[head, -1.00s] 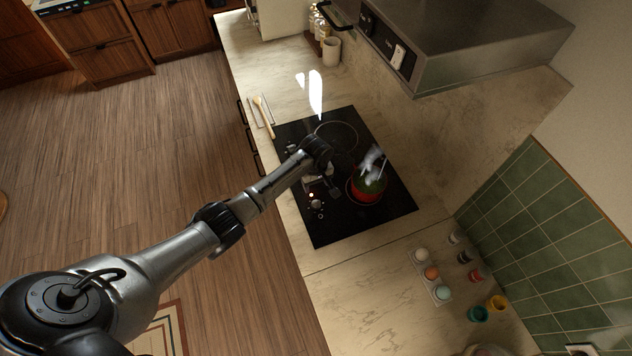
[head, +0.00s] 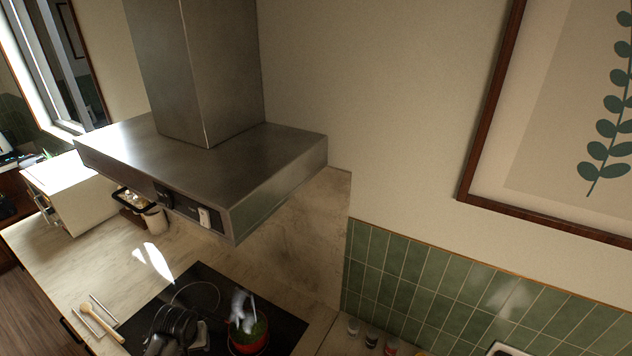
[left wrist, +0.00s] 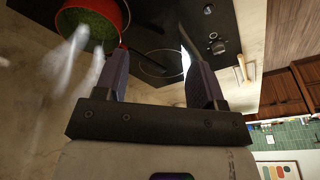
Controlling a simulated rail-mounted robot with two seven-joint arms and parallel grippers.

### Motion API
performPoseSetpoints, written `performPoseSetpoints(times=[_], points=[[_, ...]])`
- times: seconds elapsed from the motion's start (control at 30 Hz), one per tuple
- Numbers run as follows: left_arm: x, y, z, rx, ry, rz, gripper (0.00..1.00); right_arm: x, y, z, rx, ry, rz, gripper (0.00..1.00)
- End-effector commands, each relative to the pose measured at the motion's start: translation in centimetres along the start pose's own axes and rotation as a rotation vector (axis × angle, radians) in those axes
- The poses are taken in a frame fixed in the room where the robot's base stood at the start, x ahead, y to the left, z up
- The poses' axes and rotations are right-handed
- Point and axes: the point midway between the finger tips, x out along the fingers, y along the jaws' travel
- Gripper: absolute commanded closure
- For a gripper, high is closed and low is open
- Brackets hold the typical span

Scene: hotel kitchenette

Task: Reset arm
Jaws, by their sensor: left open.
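My left gripper (left wrist: 160,75) is open, with its two dark fingers apart and nothing between them in the left wrist view. In the head view, part of my left arm (head: 176,325) shows at the bottom edge over the black cooktop (head: 196,292). A red pot (head: 249,345) with green contents steams on the cooktop to the right of that arm. The pot (left wrist: 112,12) also shows at the upper left of the left wrist view, beyond the left-hand finger. My right gripper is in neither view.
A steel range hood (head: 225,170) hangs above the cooktop. A wooden spoon (head: 100,325) lies on the counter left of the cooktop. A white box-shaped appliance (head: 75,195) stands farther back. Green tiles (head: 440,290) and a framed picture (head: 560,110) cover the right wall.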

Motion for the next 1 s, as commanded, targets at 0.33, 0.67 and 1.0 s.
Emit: performPoseSetpoints(times=[0.33,0.67,1.0], points=[[-14.9,5.0,-0.3,0.445,0.467,0.002,0.37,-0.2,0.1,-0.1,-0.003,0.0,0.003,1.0],[-18.8,4.7,15.7,0.46,0.581,0.078,0.37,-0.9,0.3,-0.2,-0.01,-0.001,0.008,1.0],[-13.4,2.4,30.6,0.426,0.268,0.13,0.37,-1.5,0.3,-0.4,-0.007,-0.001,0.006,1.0]])
